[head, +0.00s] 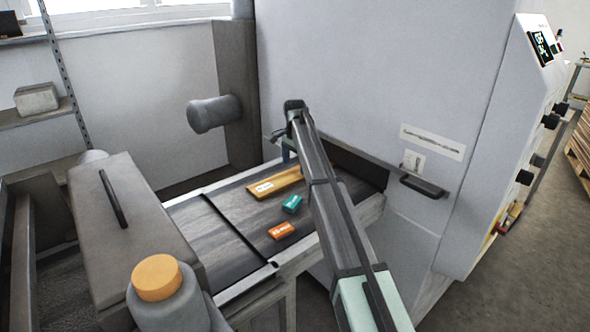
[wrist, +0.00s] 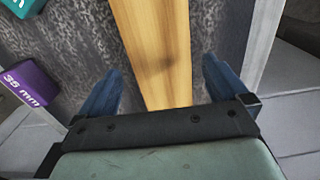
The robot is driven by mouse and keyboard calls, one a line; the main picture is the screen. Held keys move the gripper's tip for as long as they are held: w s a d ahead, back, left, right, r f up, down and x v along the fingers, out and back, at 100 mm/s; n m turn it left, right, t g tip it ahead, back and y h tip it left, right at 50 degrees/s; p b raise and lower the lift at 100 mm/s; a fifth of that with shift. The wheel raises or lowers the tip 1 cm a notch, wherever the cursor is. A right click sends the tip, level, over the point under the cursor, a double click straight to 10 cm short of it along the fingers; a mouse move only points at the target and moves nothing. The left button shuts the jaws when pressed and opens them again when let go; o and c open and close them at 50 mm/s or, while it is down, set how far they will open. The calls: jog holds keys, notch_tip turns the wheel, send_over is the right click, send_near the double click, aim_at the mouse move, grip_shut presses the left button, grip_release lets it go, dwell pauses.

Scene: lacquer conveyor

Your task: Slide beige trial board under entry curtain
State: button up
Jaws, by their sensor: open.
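The beige trial board (head: 275,183) is a long wood-coloured strip with a white label, lying flat on the dark conveyor belt (head: 235,218). It also shows in the wrist view (wrist: 160,45), running between the two blue fingers. My gripper (wrist: 162,66) is open, one finger on each side of the board with gaps to both edges. In the head view my gripper (head: 287,152) is at the board's far side, partly hidden by my arm. The dark entry curtain (head: 358,164) hangs at the machine's opening, partly covered by my arm.
A teal block (head: 292,203) and an orange block (head: 281,230) lie on the belt near the board.

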aim_at(295, 173)
notch_tip(295, 173, up, 10)
jog(key=shift+r, duration=0.25)
dwell(0.4)
